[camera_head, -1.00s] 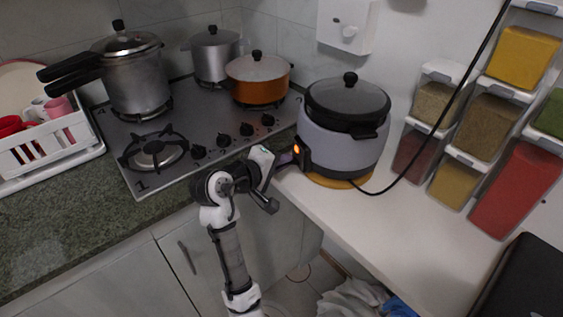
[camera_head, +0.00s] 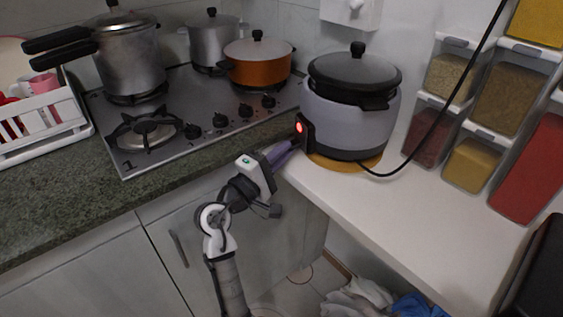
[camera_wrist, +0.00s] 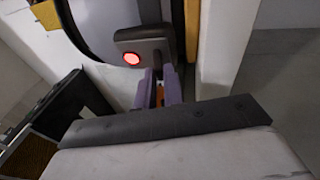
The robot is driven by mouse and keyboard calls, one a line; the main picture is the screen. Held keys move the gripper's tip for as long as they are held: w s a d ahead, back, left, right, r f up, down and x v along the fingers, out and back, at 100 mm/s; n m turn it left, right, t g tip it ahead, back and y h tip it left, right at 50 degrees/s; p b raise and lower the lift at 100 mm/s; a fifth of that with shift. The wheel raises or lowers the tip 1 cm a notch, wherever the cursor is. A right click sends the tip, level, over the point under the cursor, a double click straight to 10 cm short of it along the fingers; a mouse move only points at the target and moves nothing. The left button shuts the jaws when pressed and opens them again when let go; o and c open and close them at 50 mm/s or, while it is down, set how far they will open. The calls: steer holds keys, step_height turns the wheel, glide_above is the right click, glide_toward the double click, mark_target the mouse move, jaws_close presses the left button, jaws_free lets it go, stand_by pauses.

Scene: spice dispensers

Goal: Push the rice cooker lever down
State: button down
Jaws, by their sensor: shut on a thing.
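The rice cooker (camera_head: 345,125) has a grey body and a dark glass lid, and stands on a round wooden board at the left end of the white counter. Its dark control panel (camera_head: 306,133) faces my arm and carries a lit red light. My gripper (camera_head: 294,145) reaches the panel's lower part from the left, with purple fingers close together. In the wrist view, the fingertips (camera_wrist: 161,72) are at the panel (camera_wrist: 148,42), beside the red light (camera_wrist: 132,58). They are shut on the lever, which is mostly hidden between them.
A stove (camera_head: 185,108) with several pots stands at the left. A black cord (camera_head: 430,130) runs from the cooker up past the spice dispensers (camera_head: 475,85). The white counter (camera_head: 400,215) in front is clear. A white dish rack (camera_head: 45,128) is at the far left.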

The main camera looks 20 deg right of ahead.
steer(key=shift+d+f+n+t+h+b, duration=0.1)
steer(key=shift+f+n+t+h+b, duration=0.4)
steer(key=shift+b, duration=0.65)
steer(key=shift+r, duration=0.1)
steer(key=c, duration=1.5)
jaws_free()
